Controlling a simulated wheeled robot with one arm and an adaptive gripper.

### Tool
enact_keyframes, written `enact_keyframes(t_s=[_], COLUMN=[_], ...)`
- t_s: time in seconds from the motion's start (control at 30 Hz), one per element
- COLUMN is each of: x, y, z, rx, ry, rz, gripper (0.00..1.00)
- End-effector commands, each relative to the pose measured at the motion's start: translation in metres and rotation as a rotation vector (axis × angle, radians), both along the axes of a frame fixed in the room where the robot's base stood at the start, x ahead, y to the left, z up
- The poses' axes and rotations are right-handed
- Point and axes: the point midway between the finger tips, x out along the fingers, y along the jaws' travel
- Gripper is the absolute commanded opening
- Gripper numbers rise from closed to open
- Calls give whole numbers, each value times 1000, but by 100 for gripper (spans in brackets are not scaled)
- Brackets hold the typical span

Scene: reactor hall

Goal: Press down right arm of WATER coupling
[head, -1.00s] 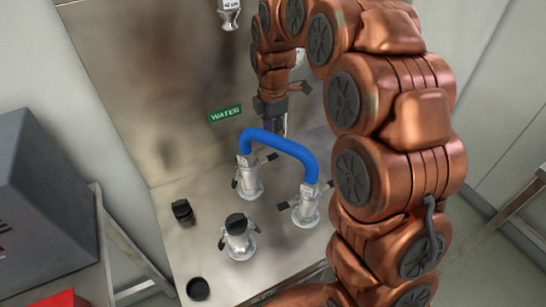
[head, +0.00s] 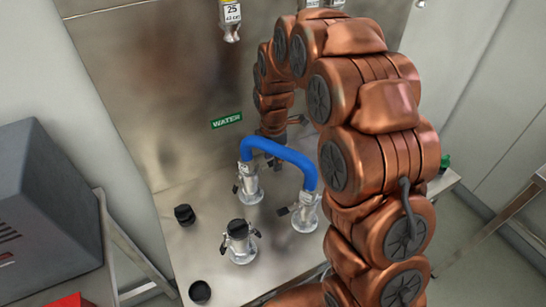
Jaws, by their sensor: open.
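The WATER coupling (head: 248,184) is a silver fitting standing on the metal panel below the green WATER label (head: 227,121). A blue hose (head: 282,153) arches from its top to a second silver fitting (head: 305,214) at the lower right. The coupling's dark right arm (head: 270,160) shows just under the hose and sticks out to the right; its exact tilt is hard to tell. My gripper (head: 280,138) is open, behind the hose and above that arm. It is mostly hidden by the hose and my wrist, so contact cannot be told.
A capped silver fitting (head: 239,243) with dark arms stands at the front. A black cap (head: 184,214) and a round black piece (head: 200,292) lie to its left. A grey box (head: 45,215) is at the left. A hanging fitting (head: 231,20) is at the top.

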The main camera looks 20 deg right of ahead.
Motion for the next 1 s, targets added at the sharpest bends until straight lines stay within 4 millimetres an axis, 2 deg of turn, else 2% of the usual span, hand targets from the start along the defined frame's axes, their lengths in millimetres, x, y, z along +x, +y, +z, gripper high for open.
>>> enact_keyframes(t_s=[0.07, 0.47, 1.0], x=[0, 0, 0], y=[0, 0, -1], z=[0, 0, -5], rx=[0, 0, 49], ry=[0, 0, 11], rz=[0, 1, 0], gripper=[43, 1, 0])
